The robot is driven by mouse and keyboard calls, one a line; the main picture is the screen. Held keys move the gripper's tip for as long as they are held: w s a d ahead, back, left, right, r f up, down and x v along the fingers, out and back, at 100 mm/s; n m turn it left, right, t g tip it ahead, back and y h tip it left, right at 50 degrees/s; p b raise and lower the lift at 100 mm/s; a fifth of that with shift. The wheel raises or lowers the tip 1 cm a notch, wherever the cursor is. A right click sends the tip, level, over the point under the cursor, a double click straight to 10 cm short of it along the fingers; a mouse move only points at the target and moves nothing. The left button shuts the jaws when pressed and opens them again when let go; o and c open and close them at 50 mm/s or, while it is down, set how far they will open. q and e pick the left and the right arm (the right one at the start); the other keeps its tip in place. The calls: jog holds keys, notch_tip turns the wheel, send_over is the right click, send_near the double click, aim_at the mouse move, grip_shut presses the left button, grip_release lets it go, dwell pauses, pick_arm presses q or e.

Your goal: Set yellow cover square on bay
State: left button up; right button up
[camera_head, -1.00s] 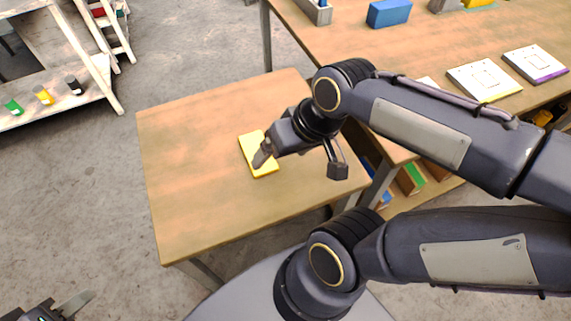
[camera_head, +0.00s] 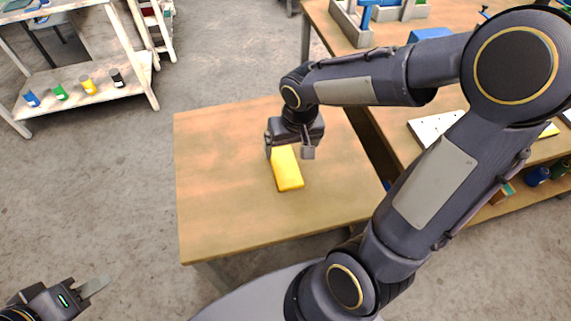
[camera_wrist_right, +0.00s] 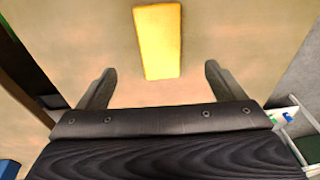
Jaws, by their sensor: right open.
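The yellow cover (camera_head: 288,170) lies flat on the small wooden table, a plain oblong block. It also shows in the right wrist view (camera_wrist_right: 158,42), ahead of the fingertips and roughly between their lines. My right gripper (camera_head: 287,153) is over the far end of the cover, its fingers apart; in the right wrist view the open fingers (camera_wrist_right: 158,78) hold nothing. Whether they touch the table I cannot tell. My left gripper (camera_head: 88,286) is at the lower left over the floor, its fingers seen partly and empty. I cannot make out the bay for the cover.
The small table (camera_head: 220,215) is otherwise bare. A larger bench (camera_head: 450,75) at right carries a white plate (camera_head: 437,127), a blue block (camera_head: 430,34) and grey bins (camera_head: 362,30), partly behind my right arm. A shelf (camera_head: 135,75) with several small pots stands at left.

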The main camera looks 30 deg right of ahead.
aim_at(285, 166)
jog(key=w+f, duration=0.2)
jog(key=shift+w+a+f+h, duration=0.15)
jog(key=shift+w+f+h, duration=0.1)
jog(key=shift+f+h, duration=0.1)
jog(key=f, duration=0.7)
jog(key=shift+w+f, duration=0.2)
jog(key=shift+f, duration=0.15)
jog(key=c, duration=1.2)
jog(key=shift+r, duration=0.15)
